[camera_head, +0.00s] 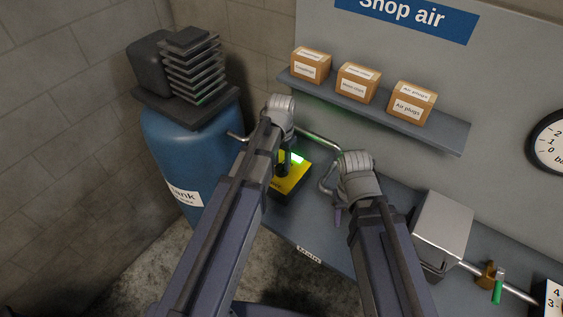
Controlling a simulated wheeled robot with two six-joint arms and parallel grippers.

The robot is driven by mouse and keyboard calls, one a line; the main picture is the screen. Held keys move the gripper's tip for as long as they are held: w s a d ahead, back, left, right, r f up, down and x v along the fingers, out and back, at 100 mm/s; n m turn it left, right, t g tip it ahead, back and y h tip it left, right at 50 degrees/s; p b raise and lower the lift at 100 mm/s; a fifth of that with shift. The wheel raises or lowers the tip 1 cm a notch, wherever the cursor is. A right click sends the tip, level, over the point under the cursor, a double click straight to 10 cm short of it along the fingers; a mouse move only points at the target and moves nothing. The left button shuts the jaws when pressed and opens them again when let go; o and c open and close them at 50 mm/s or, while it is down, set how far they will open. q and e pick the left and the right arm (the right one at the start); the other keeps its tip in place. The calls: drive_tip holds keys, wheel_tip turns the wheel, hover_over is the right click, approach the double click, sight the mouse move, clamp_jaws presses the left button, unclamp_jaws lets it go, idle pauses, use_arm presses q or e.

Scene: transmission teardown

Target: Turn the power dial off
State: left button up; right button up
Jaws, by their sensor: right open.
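The power dial sits on a yellow plate (293,180) on the grey panel, left of the picture's middle. A green light (297,157) glows at the plate's upper edge. My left gripper (284,160) is over the plate and hides most of the dial. I cannot tell whether its fingers touch the dial, or whether they are open or shut. My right gripper (335,200) is open, to the right of the yellow plate and in front of the panel, partly hidden by its own wrist. I see nothing between its fingers.
A blue tank (180,150) with a black finned unit (190,68) on top stands at the left. A shelf (455,137) with small cardboard boxes (358,83) juts out above. A grey box (443,228), a pipe with a green-handled valve (498,287) and a gauge (551,142) are at the right.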

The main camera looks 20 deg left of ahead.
use_arm(q)
clamp_jaws()
drive_tip(key=shift+n, duration=0.3)
idle(0.3)
drive_tip(key=n, duration=0.3)
drive_tip(key=shift+n, duration=0.3)
drive_tip(key=n, duration=0.4)
drive_tip(key=shift+n, duration=0.3)
drive_tip(key=n, duration=0.4)
drive_tip(key=shift+n, duration=2.5)
